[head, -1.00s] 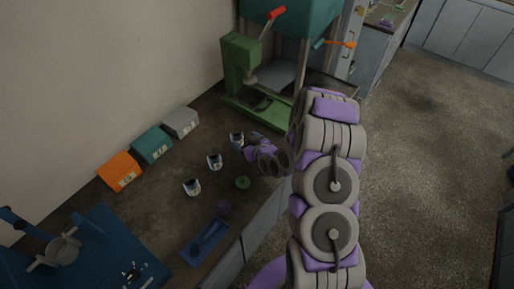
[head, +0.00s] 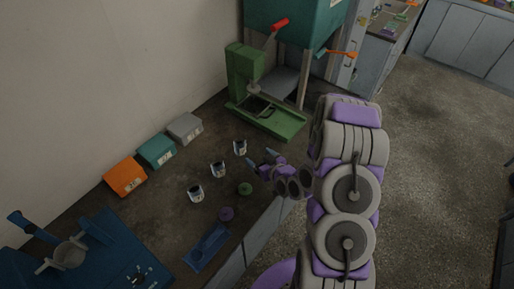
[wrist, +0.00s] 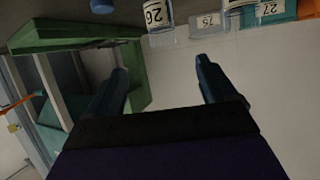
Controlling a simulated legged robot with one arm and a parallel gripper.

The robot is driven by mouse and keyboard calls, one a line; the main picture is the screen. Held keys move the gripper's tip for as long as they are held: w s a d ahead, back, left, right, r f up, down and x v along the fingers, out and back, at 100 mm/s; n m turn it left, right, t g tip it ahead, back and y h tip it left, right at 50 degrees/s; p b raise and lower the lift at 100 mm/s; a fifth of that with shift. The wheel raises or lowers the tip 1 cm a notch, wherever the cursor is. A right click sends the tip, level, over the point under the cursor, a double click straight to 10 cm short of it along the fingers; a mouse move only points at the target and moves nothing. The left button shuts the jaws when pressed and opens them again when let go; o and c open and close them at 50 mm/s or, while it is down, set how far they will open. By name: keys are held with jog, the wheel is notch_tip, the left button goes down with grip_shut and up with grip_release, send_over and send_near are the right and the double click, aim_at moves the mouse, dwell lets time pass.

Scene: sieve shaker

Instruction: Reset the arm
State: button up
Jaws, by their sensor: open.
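My gripper (head: 268,161) is in the head view above the right edge of the bench, to the right of the nearest can. Its two fingers are spread apart with nothing between them, and in the wrist view my gripper (wrist: 165,85) is also open and empty. My arm reaches up from the bottom and bends back toward the bench.
A green press (head: 265,115) stands at the back. Orange (head: 125,178), teal (head: 156,151) and grey (head: 185,128) boxes line the wall. A green disc (head: 245,189), purple disc (head: 226,213) and blue tray (head: 207,247) lie near the bench edge. The floor at right is clear.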

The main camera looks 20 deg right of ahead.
jog(key=s+d+r+g+h, duration=0.35)
jog(key=s+r+g, duration=0.45)
jog(key=s+r, duration=0.4)
jog(key=s+a+r+m+g, duration=0.1)
jog(key=s+r, duration=0.3)
jog(key=s, duration=0.4)
jog(key=s+a+r+m+g, duration=0.1)
jog(key=s+a+r+g, duration=0.2)
jog(key=s, duration=0.6)
jog(key=s+a+r+m+g, duration=0.1)
jog(key=s+a+r+g, duration=0.1)
jog(key=s+r, duration=0.5)
jog(key=shift+s+a+g, duration=0.3)
jog(key=shift+s+a, duration=0.6)
jog(key=shift+s, duration=0.2)
